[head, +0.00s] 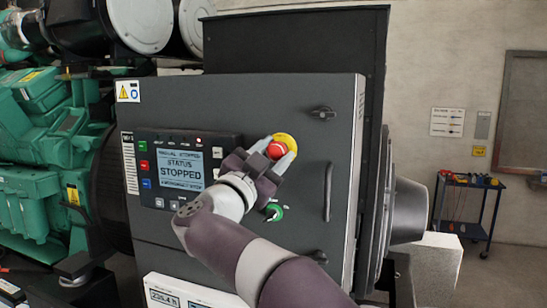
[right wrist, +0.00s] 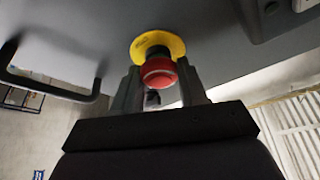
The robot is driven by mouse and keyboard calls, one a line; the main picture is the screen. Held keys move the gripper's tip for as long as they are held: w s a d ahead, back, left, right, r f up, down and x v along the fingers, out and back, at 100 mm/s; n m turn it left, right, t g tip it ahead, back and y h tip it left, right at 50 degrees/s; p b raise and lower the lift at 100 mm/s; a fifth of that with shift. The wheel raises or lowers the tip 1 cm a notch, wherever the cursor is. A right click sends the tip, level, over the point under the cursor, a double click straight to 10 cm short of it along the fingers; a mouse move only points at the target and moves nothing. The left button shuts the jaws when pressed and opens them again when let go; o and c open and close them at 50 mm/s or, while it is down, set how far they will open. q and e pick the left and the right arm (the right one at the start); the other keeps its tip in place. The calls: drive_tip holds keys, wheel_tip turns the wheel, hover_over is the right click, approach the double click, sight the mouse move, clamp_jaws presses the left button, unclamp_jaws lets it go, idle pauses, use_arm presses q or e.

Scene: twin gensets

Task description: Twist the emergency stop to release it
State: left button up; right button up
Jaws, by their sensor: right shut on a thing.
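The emergency stop is a red mushroom button (head: 277,150) on a round yellow plate (head: 287,142), set in the dark grey cabinet front. In the right wrist view the red button (right wrist: 157,72) stands out from the yellow plate (right wrist: 157,43). My right gripper (head: 279,159) reaches up to it from below, with one finger on each side of the button. In the right wrist view its fingers (right wrist: 160,88) flank the red button, shut on it. My left gripper is not in view.
A control screen (head: 182,168) reading "STOPPED" is left of the button. A green-ringed key switch (head: 273,212) sits just below my gripper. A cabinet handle (head: 327,190) and black latch (head: 322,113) are to the right. A tool cart (head: 470,182) stands far right.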

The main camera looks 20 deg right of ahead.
drive_tip(key=shift+w+r+m+g, duration=0.15)
drive_tip(key=shift+m+g, duration=0.25)
drive_tip(key=shift+m, duration=0.2)
drive_tip(key=shift+m+h, duration=0.3)
drive_tip(key=shift+h, duration=0.1)
drive_tip(key=shift+r, duration=0.1)
drive_tip(key=o, duration=1)
drive_tip(key=shift+o, duration=0.2)
drive_tip(key=shift+d, duration=0.1)
